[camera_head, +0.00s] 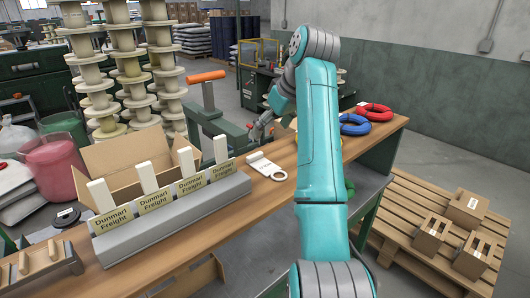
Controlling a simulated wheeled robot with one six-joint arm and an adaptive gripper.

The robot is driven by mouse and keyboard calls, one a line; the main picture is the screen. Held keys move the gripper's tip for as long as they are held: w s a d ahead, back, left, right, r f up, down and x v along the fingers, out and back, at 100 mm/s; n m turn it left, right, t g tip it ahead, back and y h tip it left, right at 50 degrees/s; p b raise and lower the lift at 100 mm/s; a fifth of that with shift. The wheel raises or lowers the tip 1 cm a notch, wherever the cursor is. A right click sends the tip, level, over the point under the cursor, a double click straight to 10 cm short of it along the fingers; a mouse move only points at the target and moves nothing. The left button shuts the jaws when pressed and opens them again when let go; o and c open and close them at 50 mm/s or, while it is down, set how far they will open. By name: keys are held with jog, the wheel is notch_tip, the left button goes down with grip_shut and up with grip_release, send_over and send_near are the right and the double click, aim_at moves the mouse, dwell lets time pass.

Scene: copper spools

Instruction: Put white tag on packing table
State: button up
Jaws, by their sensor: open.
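A white tag (262,164) with a ring-shaped end lies flat on the wooden top of the packing table (285,190), right of the grey rack. My gripper (258,131) is beyond the tag, at the far side of the table, and appears small and partly hidden by my arm. It is open, with nothing seen between its fingers. It is apart from the tag in the picture; its height above the table is hard to tell.
A grey rack (175,215) holds several upright white pieces and "Dunmart Freight" cards. An open cardboard box (125,155) stands behind it. Blue (354,125) and red (375,112) rings lie at the table's right end. A pallet (400,215) with small boxes stands right.

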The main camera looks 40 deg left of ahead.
aim_at(257, 157)
jog(key=a+f+y, duration=0.1)
jog(key=f, duration=0.2)
jog(key=a+f+y, duration=0.1)
jog(key=a+f, duration=0.1)
jog(key=f, duration=0.1)
jog(key=a+f+y, duration=0.1)
jog(key=f, duration=0.3)
jog(key=shift+s+a+f, duration=0.1)
jog(key=shift+a, duration=0.15)
dwell(0.3)
jog(key=shift+c, duration=0.2)
jog(key=c, duration=1.1)
jog(key=shift+o, duration=0.2)
